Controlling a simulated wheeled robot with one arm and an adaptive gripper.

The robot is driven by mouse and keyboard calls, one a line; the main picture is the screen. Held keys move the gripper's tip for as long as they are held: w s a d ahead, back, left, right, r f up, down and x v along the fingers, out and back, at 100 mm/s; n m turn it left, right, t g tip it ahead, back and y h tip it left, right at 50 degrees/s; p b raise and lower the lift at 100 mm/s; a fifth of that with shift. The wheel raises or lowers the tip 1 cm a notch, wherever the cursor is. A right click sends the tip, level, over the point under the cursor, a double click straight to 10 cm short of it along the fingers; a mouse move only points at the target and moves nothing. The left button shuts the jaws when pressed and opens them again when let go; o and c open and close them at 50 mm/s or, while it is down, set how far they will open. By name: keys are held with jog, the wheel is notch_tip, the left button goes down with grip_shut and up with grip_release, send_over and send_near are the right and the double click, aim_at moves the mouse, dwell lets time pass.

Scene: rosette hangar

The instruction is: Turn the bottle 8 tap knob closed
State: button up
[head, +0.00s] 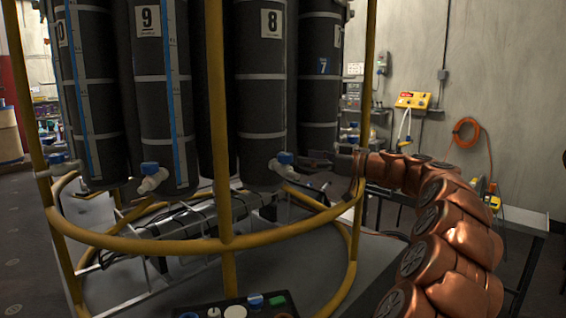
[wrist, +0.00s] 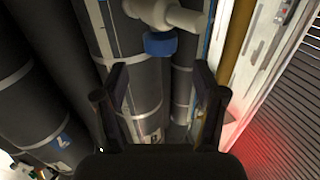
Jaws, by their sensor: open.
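Bottle 8 (head: 264,110) is a tall dark cylinder with grey bands and a white number label, inside a round yellow frame. Its tap knob (head: 285,158) is blue, on a white tap near the bottle's bottom. My gripper (head: 314,160) shows small and dark just right of this knob at the end of the copper-coloured arm. In the wrist view my gripper (wrist: 158,85) is open, its two dark fingers apart with nothing between them. A blue knob (wrist: 160,45) on a white tap (wrist: 165,13) lies just beyond the fingertips, roughly centred between them, apparently untouched.
Bottle 9 (head: 152,110) with its own blue-knobbed tap (head: 151,172) stands to the left. A yellow post (head: 217,130) and the yellow ring rail (head: 130,244) run in front. Bottle 7 (head: 320,95) stands behind right. A control box (head: 240,308) sits low in front.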

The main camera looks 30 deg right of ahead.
aim_at(285, 154)
jog(key=shift+x, duration=3.75)
jog(key=shift+c, duration=0.3)
jog(key=c, duration=1.1)
